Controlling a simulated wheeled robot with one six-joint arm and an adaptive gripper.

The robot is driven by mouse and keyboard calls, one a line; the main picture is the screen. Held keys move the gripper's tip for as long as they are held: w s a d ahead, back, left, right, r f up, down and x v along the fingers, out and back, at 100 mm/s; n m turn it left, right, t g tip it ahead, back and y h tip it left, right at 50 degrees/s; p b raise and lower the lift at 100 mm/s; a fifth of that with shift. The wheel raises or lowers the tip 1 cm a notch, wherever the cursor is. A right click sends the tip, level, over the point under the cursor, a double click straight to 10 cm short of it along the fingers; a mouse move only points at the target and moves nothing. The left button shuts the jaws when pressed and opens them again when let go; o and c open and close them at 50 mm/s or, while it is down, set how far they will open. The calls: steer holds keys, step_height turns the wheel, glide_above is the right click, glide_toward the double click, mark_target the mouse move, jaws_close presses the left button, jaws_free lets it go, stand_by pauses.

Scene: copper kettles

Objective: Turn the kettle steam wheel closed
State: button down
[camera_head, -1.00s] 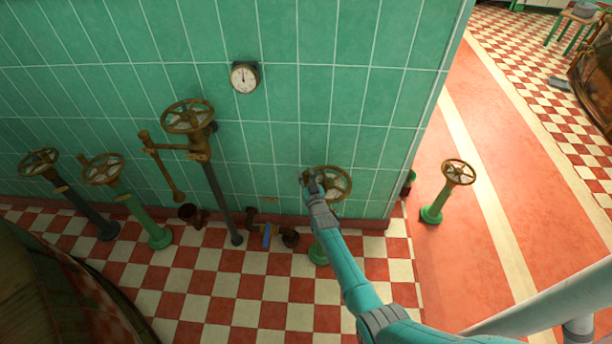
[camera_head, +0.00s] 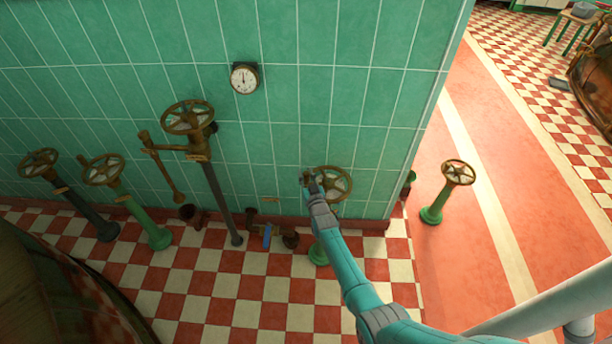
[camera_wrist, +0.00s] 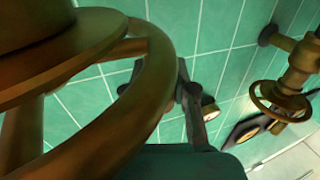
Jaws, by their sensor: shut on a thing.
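A brass handwheel (camera_head: 338,184) on a short green pedestal (camera_head: 318,254) stands near the tiled wall, right of the middle in the head view. My gripper (camera_head: 312,181) is at the left side of its rim and is shut on it. My arm hides much of the pedestal. In the wrist view the wheel's curved rim (camera_wrist: 150,85) and hub fill the left side, very close. The dark fingers there are partly hidden behind the rim.
A taller brass wheel (camera_head: 188,117) stands left, with two lower wheels (camera_head: 103,169) (camera_head: 38,162) beyond it. Another green-pedestal wheel (camera_head: 458,173) stands right, past the wall corner. A gauge (camera_head: 244,78) hangs on the wall. Low pipes with a blue lever (camera_head: 267,236) lie left of my arm.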

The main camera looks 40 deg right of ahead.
steer(key=shift+d, duration=0.3)
stand_by(0.5)
steer(key=c, duration=0.9)
jaws_free()
steer(key=shift+s+a, duration=0.25)
steer(key=shift+s, duration=0.15)
steer(key=v, duration=1.1)
steer(key=shift+s, duration=0.1)
